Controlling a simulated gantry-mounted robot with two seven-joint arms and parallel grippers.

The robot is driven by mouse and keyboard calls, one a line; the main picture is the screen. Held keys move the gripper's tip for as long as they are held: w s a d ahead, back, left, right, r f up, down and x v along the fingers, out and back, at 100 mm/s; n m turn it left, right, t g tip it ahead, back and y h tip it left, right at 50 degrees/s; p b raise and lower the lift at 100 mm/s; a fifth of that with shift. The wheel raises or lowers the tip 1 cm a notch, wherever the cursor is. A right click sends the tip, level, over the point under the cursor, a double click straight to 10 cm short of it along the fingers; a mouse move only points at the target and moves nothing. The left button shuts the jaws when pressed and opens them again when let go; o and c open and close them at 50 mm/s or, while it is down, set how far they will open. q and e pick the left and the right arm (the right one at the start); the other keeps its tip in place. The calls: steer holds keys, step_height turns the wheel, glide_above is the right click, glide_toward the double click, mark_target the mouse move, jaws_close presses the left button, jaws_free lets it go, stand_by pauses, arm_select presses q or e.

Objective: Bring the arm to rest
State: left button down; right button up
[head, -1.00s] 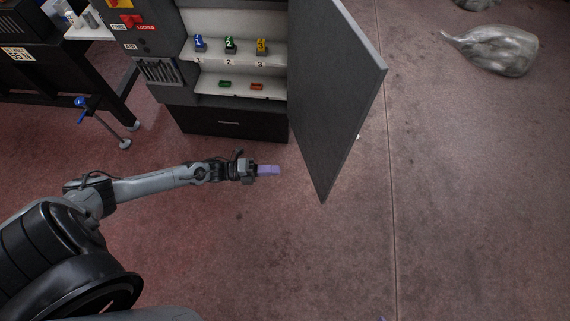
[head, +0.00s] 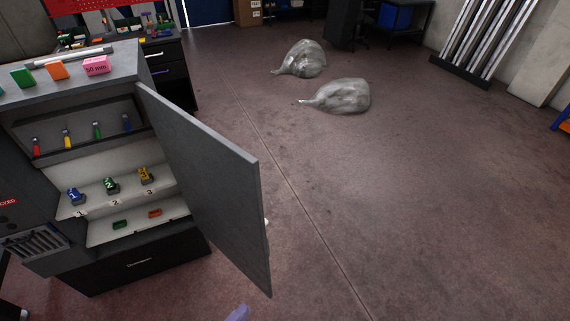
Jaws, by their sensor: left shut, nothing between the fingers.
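Only the purple fingertips of my left gripper (head: 237,313) show, at the bottom edge of the head view. They are shut and empty, over the floor below the open cabinet door (head: 215,190). The rest of my left arm is out of the picture. My right gripper is not in view.
The grey cabinet (head: 135,262) stands at left with its door swung open to the right. Its shelves hold numbered blue, green and yellow items (head: 111,186). Two grey bags (head: 340,97) lie on the floor farther back. The floor right of the door is clear.

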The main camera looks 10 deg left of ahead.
arm_select(q)
step_height(320, 180, up, 5)
steer(key=a+n+g+y, duration=0.1)
steer(key=n+g+y, duration=0.3)
steer(key=n+y, duration=0.45)
steer(key=s+a+n+g, duration=0.5)
steer(key=s+n+g, duration=0.3)
steer(key=s, duration=0.2)
step_height(320, 180, up, 31)
steer(key=p, duration=3.1)
steer(key=shift+s+d+n+g+y, duration=0.2)
steer(key=shift+s+n+g+y, duration=0.15)
steer(key=shift+y, duration=0.1)
